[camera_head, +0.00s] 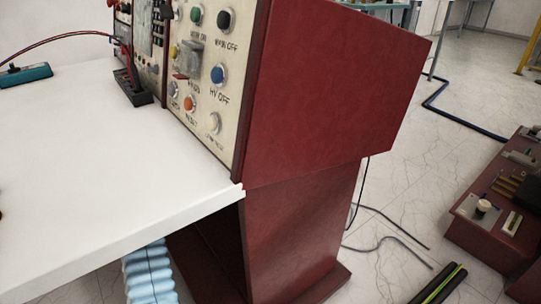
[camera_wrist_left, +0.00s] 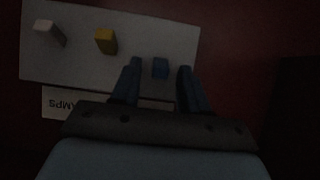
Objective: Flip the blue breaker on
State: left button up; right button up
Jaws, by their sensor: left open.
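In the left wrist view, the blue breaker (camera_wrist_left: 160,68) is a small blue block on a grey panel (camera_wrist_left: 70,75). My left gripper (camera_wrist_left: 157,73) is open, with one dark finger on each side of the blue breaker. I cannot tell whether the fingers touch it or how far it is tipped. A yellow breaker (camera_wrist_left: 106,41) and a whitish breaker (camera_wrist_left: 48,32) stand to its left on the same panel. The picture is dark. Neither gripper shows in the head view.
In the head view, a red console (camera_head: 335,80) with buttons stands beside a white tabletop (camera_head: 90,140). Another red unit (camera_head: 500,210) stands at the right edge. Cables (camera_head: 385,235) lie on the tiled floor. A label (camera_wrist_left: 62,103) reading "AMPS" shows upside down in the wrist view.

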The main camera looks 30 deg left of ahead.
pick_arm(q)
jog(key=s+a+b, duration=0.2)
jog(key=s+a, duration=0.3)
jog(key=s, duration=0.7)
jog(key=shift+r+b, duration=0.3)
jog(key=shift+b, duration=0.05)
